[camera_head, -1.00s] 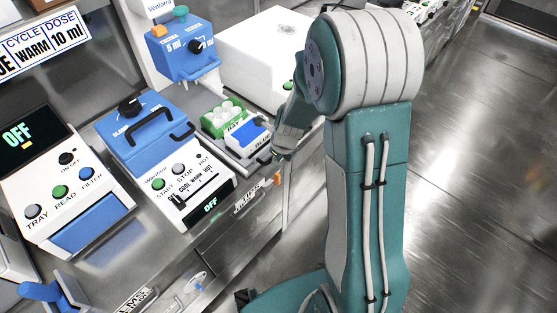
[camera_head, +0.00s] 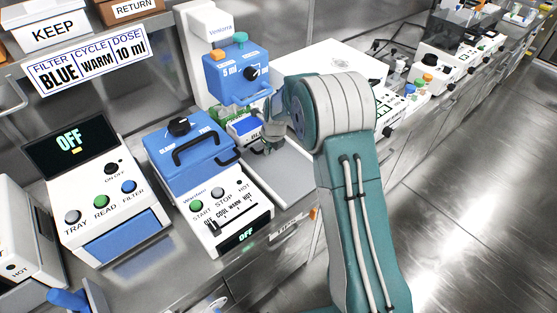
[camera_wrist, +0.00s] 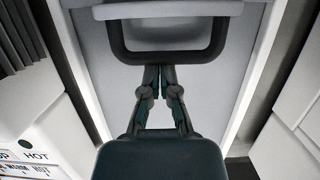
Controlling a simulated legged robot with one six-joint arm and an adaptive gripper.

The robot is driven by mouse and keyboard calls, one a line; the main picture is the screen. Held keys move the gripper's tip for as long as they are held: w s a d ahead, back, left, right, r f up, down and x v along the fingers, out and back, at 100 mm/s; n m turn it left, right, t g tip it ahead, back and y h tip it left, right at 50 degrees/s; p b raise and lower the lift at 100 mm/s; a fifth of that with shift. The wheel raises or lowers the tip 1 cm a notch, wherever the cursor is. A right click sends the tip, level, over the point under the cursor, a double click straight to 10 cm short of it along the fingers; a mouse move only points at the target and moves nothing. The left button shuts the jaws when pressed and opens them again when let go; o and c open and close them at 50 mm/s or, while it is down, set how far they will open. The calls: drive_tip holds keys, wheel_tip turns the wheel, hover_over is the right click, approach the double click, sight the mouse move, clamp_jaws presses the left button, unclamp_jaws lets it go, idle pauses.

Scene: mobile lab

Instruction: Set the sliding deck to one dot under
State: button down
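The sliding deck belongs to the blue-and-white Ventorra dispenser (camera_head: 238,72). It carries a blue rack (camera_head: 243,128) and a green rack (camera_head: 226,112), which are now low beneath the dispenser head. My gripper (camera_head: 268,148) is at the deck's front, partly hidden by my arm. In the wrist view, the deck's dark U-shaped handle (camera_wrist: 168,56) lies just ahead of my gripper (camera_wrist: 160,70). The fingertips are together at the handle's near bar, seemingly touching it, not visibly around it. The deck's front edge (camera_wrist: 165,11) is light grey. No dot marks are readable.
A blue-and-white warmer (camera_head: 215,195) and a reader (camera_head: 100,190) showing OFF stand to the left. A bare grey base plate (camera_head: 285,180) lies in front of the racks. A white box (camera_head: 335,62) stands behind my arm. A sign (camera_head: 85,62) reads BLUE, WARM, 10 ml.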

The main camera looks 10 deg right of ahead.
sight(261, 145)
drive_tip(key=shift+w+a, duration=0.55)
drive_tip(key=shift+w, duration=0.3)
drive_tip(key=shift+w+a, duration=0.35)
drive_tip(key=shift+a, duration=0.1)
drive_tip(key=shift+d, duration=0.15)
